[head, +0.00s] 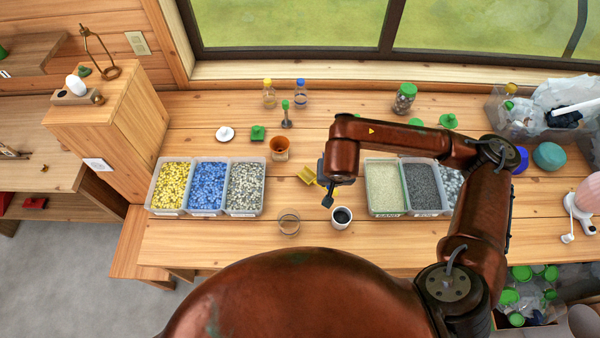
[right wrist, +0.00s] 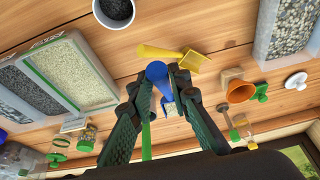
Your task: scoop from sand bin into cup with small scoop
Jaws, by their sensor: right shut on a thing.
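The right gripper (head: 328,197) hangs over the table just behind a white cup (head: 342,217) with dark grains in it. In the right wrist view the gripper (right wrist: 163,75) is shut on a small blue scoop (right wrist: 157,72). The white cup (right wrist: 115,10) is at that view's top edge. An empty-looking clear cup (head: 289,222) stands left of the white one. My left gripper is out of view.
A yellow scoop (head: 308,175) lies beside the right gripper. Dark grey (head: 424,211) and blue-grey bins adjoin the pale one. Yellow, blue and grey bins (head: 206,213) stand left. The table's front strip is mostly clear.

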